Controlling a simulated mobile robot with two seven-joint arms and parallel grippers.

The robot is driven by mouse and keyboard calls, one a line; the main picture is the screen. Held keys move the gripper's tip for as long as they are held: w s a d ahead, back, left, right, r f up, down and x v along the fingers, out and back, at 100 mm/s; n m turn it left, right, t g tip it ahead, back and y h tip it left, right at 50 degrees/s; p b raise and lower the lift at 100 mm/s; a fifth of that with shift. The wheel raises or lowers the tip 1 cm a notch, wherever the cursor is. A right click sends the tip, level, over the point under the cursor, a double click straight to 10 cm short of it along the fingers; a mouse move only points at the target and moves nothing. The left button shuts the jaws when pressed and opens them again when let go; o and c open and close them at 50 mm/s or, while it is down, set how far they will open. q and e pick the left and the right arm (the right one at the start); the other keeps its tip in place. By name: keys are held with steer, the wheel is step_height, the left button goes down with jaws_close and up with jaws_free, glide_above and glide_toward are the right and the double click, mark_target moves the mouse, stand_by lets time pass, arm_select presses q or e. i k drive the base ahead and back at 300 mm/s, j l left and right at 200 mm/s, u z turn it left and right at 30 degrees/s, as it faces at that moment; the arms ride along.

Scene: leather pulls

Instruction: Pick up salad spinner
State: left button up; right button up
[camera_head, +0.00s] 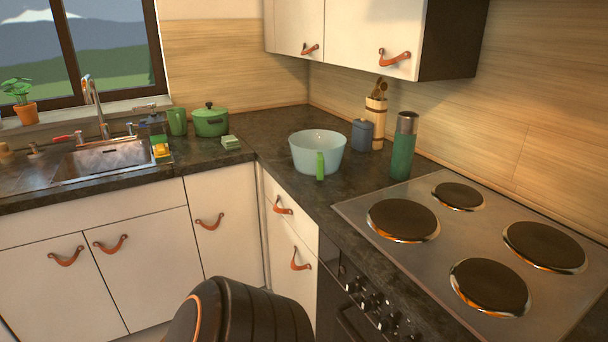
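A pale blue, round, open-topped bowl (304,152) stands on the dark counter in the corner run, left of the stove. A small upright green piece (320,166) shows at its front; I cannot tell whether it is a handle or a separate object. No other thing in view looks clearly like a salad spinner, and I cannot tell whether this bowl is it. A dark rounded part with an orange stripe at the bottom centre looks like my own arm. Neither gripper shows.
A green flask (402,150), grey-blue jar (362,135) and wooden utensil holder (376,112) stand right of the bowl. A green lidded pot (211,122), mug (177,121) and sink (110,160) are left. The stove (455,225) fills the right. Counter between pot and bowl is mostly clear.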

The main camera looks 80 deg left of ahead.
mark_target(318, 153)
steer(key=u, duration=1.4)
steer(key=l+u, duration=0.1)
steer(key=u, duration=0.3)
steer(key=l+u, duration=0.1)
steer(key=u, duration=0.7)
steer(key=k+l, duration=0.05)
